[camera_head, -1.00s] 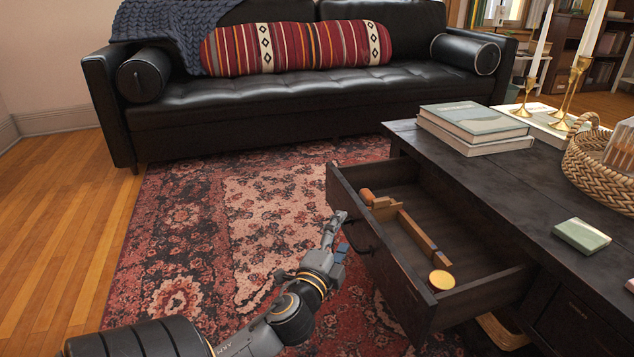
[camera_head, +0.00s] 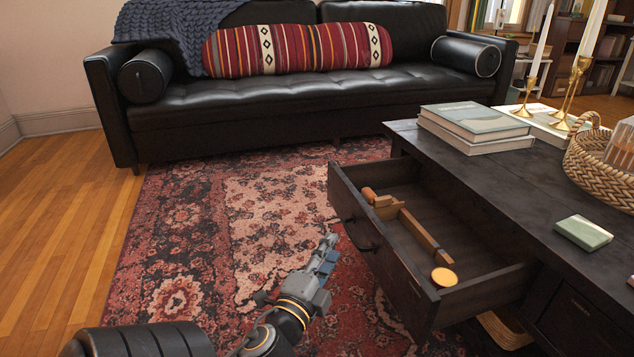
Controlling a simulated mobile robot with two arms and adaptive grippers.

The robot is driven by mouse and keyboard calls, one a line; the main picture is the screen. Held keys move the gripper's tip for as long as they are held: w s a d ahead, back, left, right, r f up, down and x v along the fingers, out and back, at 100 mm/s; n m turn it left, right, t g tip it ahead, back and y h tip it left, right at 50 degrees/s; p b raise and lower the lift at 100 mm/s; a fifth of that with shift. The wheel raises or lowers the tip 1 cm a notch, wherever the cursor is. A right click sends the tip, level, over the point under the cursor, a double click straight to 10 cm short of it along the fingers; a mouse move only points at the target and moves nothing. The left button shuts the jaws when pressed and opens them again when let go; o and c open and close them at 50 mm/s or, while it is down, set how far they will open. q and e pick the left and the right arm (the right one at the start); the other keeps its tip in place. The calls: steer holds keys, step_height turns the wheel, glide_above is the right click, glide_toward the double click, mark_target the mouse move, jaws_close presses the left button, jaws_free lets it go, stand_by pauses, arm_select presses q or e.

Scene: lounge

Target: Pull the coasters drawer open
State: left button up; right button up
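The drawer (camera_head: 400,281) of the dark coffee table stands pulled out toward the rug. Its dark handle (camera_head: 357,236) is on its front face. Inside lie a wooden roller-like piece (camera_head: 369,194), a small wooden block (camera_head: 386,207), a long wooden strip (camera_head: 426,236) and a round tan disc (camera_head: 444,277) near the front right. I cannot read a label on this drawer. My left gripper (camera_head: 329,250) is over the rug, left of the handle and apart from it, holding nothing visible. Its fingers overlap in this view, so their opening is unclear. My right gripper is not in view.
The coffee table (camera_head: 485,185) carries stacked books (camera_head: 474,128), brass candle holders (camera_head: 560,115), a woven basket (camera_head: 598,170) and a green box (camera_head: 582,233). Another closed front (camera_head: 580,325) is at lower right. A black sofa (camera_head: 300,95) stands behind. The patterned rug (camera_head: 235,225) is clear.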

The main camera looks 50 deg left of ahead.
arm_select(q)
steer(key=shift+f+v, duration=0.1)
steer(key=shift+v, duration=1.1)
steer(key=shift+f+v, duration=0.15)
steer(key=shift+v, duration=1.05)
